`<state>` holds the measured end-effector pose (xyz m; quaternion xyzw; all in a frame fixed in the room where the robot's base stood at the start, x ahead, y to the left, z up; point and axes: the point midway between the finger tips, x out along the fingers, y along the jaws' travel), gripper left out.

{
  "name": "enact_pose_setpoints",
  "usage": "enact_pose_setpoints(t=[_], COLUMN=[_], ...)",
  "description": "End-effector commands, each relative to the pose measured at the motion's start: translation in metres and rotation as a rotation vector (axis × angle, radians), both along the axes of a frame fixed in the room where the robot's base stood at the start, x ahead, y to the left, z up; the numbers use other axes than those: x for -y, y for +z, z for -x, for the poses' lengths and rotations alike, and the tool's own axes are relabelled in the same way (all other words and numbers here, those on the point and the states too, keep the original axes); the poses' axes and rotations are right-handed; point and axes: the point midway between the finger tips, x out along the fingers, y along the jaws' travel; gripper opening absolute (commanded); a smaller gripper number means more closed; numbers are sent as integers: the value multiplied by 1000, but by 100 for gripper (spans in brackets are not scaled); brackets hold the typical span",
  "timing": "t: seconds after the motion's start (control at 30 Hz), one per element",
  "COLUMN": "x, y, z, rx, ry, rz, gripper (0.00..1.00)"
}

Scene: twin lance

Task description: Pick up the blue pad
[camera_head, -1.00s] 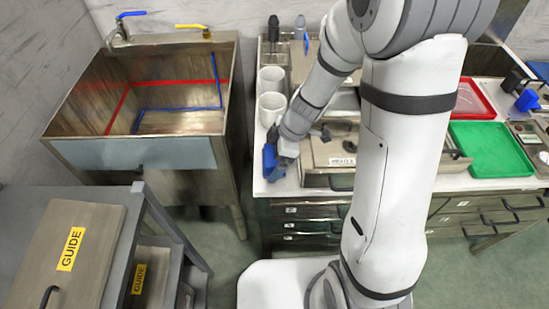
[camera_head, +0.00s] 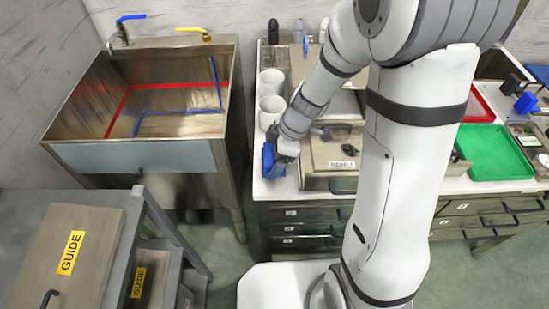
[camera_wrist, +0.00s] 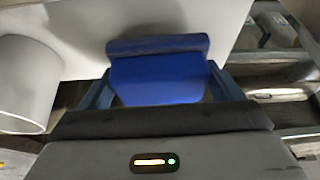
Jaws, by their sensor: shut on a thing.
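The blue pad (camera_wrist: 158,78) is between the two fingers of my gripper (camera_wrist: 160,92) in the wrist view. The fingers press on its left and right sides, and my gripper is shut on it. In the head view, the blue pad (camera_head: 269,160) shows at the end of my arm, over the front left edge of the white counter. My gripper (camera_head: 277,158) is partly hidden there by my own wrist. I cannot tell whether the pad touches the counter.
Two white cups (camera_head: 271,108) stand behind my gripper; a white cup (camera_wrist: 25,85) is at the wrist view's left. A green tray (camera_head: 487,152) lies further right. A sink (camera_head: 140,155) stands left, across a gap.

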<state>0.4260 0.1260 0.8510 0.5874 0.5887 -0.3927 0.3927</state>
Motion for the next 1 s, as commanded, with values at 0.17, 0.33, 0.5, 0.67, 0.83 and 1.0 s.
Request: enact_pose_setpoints(t=[0.17, 0.33, 0.5, 0.67, 0.83, 1.0], x=[0, 0, 0, 0, 0, 0], y=[41, 89, 129, 152, 163, 164], z=[-1, -1, -1, -1, 0, 0], rx=[10, 10, 8, 4, 2, 0], ry=[0, 0, 0, 0, -1, 0], rz=[0, 0, 0, 1, 1, 1], gripper=[62, 62, 62, 62, 62, 62])
